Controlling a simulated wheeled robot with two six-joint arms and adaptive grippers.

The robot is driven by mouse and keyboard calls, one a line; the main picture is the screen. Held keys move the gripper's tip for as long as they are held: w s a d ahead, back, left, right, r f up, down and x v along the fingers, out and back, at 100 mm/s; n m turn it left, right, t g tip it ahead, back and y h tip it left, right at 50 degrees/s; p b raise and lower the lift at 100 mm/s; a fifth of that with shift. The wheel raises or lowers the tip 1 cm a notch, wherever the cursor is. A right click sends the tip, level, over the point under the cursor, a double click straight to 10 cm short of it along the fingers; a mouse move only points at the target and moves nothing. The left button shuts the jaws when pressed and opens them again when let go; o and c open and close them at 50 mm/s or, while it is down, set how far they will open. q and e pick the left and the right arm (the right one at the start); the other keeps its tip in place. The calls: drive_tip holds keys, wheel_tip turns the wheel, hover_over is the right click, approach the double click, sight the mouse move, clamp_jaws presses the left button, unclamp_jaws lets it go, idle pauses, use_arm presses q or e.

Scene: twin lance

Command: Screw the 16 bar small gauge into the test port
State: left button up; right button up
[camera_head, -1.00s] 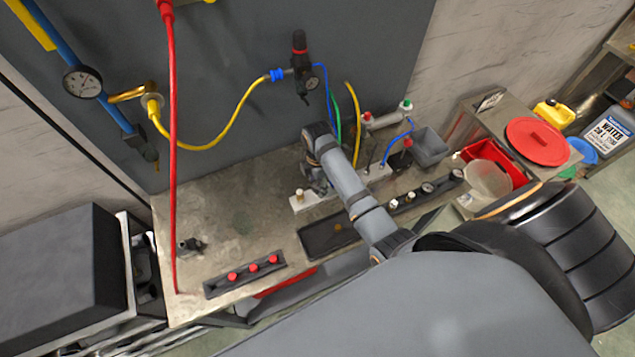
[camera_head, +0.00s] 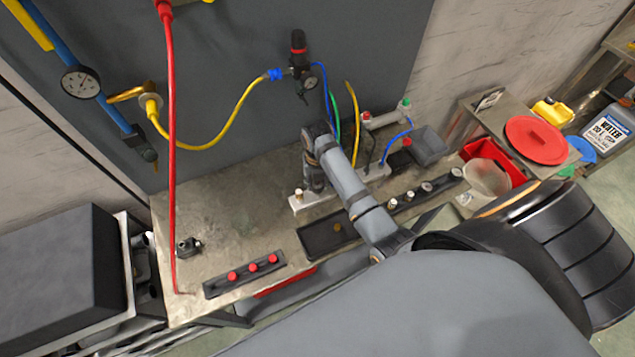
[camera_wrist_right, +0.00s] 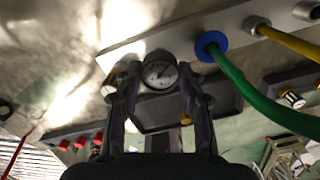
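A small round gauge (camera_wrist_right: 160,73) with a white dial sits between the fingertips of my right gripper (camera_wrist_right: 160,85) in the right wrist view. The fingers close on both its sides; the dial's print is too small to read. In the head view my right gripper (camera_head: 315,183) points down over the silver port bar (camera_head: 299,206), and the gauge is hidden there. The bar (camera_wrist_right: 180,30) lies just behind the gauge in the wrist view. I cannot tell whether the gauge's stem is in a port. My left gripper is not in view.
A black tray (camera_head: 318,243) with a small brass part lies in front of the bar. A rack with several gauges (camera_head: 426,187) is to the right. Green (camera_wrist_right: 255,100) and yellow hoses rise close to the gripper. A strip with red knobs (camera_head: 253,267) is at front left.

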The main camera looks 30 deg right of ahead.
clamp_jaws()
drive_tip(key=m, duration=1.5)
drive_tip(key=shift+w, duration=0.1)
drive_tip(key=m, duration=0.6)
drive_tip(key=o, duration=0.5)
unclamp_jaws()
drive_tip(key=shift+d+m, duration=0.15)
drive_tip(key=shift+m, duration=0.25)
drive_tip(key=shift+o, duration=0.4)
drive_tip(key=o, duration=0.5)
drive_tip(key=shift+c, duration=0.2)
